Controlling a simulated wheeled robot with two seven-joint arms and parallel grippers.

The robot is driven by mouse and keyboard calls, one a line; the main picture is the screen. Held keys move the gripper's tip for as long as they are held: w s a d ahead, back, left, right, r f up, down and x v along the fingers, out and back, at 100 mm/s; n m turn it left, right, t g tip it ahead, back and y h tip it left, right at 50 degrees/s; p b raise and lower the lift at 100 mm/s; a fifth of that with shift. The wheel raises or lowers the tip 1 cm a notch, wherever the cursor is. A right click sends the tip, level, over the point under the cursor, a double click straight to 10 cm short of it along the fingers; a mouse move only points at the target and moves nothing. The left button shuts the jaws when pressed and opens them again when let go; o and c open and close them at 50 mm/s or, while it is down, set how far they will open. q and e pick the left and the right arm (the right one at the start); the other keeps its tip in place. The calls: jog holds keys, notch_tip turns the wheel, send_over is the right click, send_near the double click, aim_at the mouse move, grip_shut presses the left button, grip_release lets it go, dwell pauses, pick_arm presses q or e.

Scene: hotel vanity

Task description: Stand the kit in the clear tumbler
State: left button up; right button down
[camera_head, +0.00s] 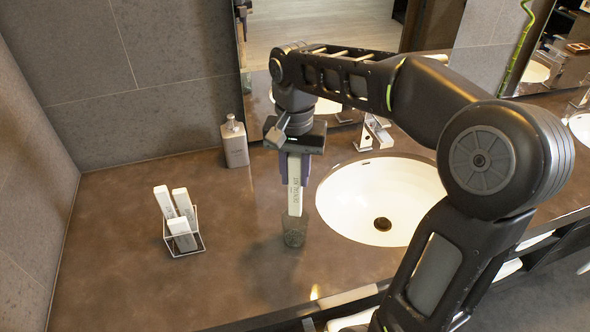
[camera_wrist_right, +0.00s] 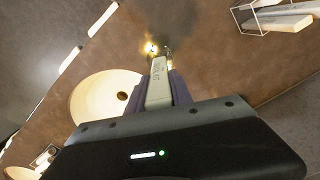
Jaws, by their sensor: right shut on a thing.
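The kit (camera_head: 294,188) is a slim white box with dark lettering, held upright in my right gripper (camera_head: 295,170). The gripper is shut on its upper part and points down at the counter. The kit also shows between the fingers in the right wrist view (camera_wrist_right: 158,84). The clear tumbler (camera_head: 294,233) stands on the counter directly below it. The kit's lower end shows at the level of the tumbler's rim; I cannot tell whether it is inside or just above. My left gripper is not in view.
A wire holder (camera_head: 188,246) with several white boxes stands to the left. A soap bottle (camera_head: 235,142) stands at the back wall. The white sink (camera_head: 360,185) and its faucet (camera_head: 374,130) are just right of the tumbler. The counter (camera_head: 120,285) is clear at front left.

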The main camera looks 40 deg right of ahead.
aim_at(295, 188)
jog(key=shift+f+b, duration=3.25)
jog(key=shift+f, duration=1.25)
jog(key=c, duration=1.1)
grip_release()
jog(key=shift+o, duration=0.2)
jog(key=shift+r, duration=0.4)
notch_tip(295, 188, up, 4)
jog(key=shift+f, duration=0.1)
jog(key=shift+r+p, duration=0.7)
jog(key=shift+r, duration=0.9)
